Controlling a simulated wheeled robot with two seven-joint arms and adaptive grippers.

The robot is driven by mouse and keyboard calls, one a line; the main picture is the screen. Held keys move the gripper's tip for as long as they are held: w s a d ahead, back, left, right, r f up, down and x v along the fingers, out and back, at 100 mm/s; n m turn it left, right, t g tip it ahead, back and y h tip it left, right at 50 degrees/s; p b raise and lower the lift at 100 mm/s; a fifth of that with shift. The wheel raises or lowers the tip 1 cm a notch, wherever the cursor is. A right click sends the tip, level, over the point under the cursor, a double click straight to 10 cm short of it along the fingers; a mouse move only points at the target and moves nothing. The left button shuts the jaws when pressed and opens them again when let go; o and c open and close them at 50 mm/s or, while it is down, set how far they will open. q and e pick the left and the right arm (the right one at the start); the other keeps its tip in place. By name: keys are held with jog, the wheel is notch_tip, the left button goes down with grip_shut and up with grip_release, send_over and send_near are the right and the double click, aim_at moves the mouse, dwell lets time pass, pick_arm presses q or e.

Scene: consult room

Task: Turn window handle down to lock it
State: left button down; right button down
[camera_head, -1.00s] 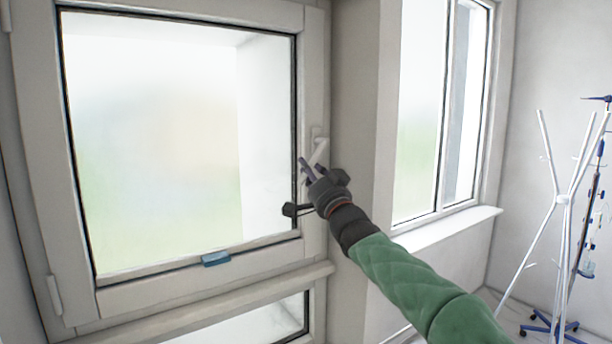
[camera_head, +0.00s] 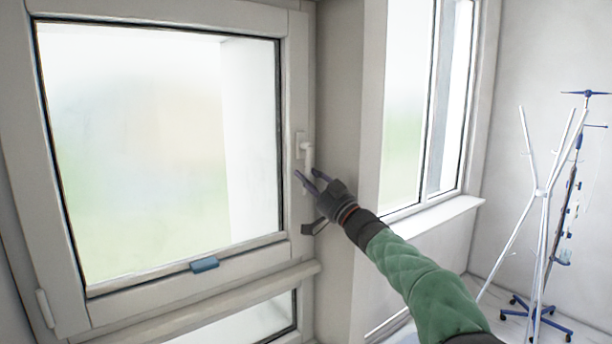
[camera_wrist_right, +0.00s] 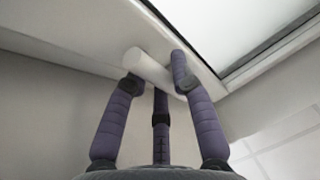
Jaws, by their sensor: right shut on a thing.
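The white window handle (camera_head: 308,158) sits on the right side of the window frame, and its lever points nearly straight down. My right gripper (camera_head: 308,179) reaches in from the lower right and is at the lower end of the lever. In the right wrist view, the handle (camera_wrist_right: 148,69) lies between my dark purple fingers (camera_wrist_right: 156,85), with fingers on either side and one below. The right gripper is shut on it. The window (camera_head: 150,150) is flush in its frame as far as I can see. My left gripper is not in view.
A blue piece (camera_head: 205,264) sits on the window's bottom rail. A second window with a white sill (camera_head: 435,216) is to the right, past a wall corner. A white coat stand (camera_head: 541,210) and a wheeled pole (camera_head: 573,170) stand at the far right.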

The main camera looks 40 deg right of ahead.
dwell(0.3)
jog(key=c, duration=1)
grip_release()
